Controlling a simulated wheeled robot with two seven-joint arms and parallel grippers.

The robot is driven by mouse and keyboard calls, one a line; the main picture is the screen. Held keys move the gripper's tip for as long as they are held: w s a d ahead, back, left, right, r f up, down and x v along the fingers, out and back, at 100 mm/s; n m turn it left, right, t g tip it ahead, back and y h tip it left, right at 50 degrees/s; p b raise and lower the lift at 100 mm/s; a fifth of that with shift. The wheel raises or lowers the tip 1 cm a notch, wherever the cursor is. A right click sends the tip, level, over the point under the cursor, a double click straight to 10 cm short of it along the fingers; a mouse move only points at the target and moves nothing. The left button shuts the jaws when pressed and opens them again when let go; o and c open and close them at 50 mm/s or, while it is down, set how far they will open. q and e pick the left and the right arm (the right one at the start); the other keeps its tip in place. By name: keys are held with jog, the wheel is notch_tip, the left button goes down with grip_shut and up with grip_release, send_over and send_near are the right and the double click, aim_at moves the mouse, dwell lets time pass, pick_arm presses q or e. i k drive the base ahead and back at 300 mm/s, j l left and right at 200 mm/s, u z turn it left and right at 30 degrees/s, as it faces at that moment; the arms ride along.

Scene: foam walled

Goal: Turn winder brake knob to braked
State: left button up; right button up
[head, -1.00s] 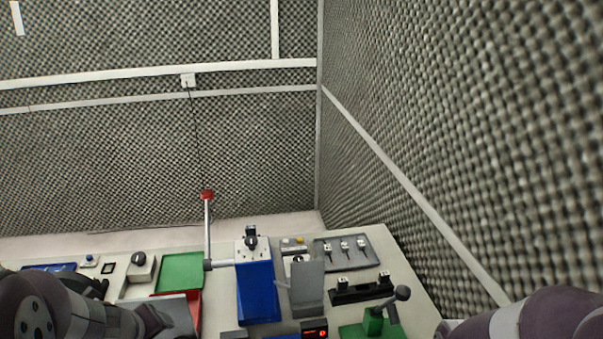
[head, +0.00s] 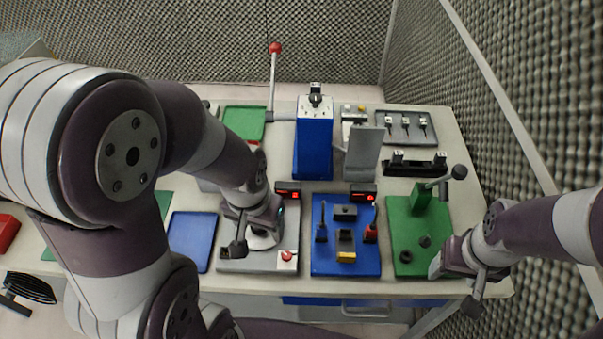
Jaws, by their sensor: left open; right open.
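No part carries a readable label, so I cannot tell for sure which one is the winder brake knob. A black knob (head: 315,99) sits on the white top panel of a tall blue box (head: 313,150) at the back. A red knob (head: 286,256) sits at the front right corner of a grey base unit (head: 258,266). My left gripper (head: 239,248) is open above this unit, left of the red knob, and hides part of a round light piece on it. My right gripper (head: 477,298) is open and empty near the bench's front right corner, beside the green plate.
A blue plate (head: 345,266) with small upright parts lies at front centre. A green plate (head: 412,262) with a black-handled lever (head: 446,181) lies right. A red-tipped pole (head: 273,85) stands behind. An empty blue tray (head: 191,241) lies left of the grey unit.

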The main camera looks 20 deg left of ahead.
aim_at(285, 255)
jog(key=k+u, duration=0.1)
jog(key=u, duration=0.85)
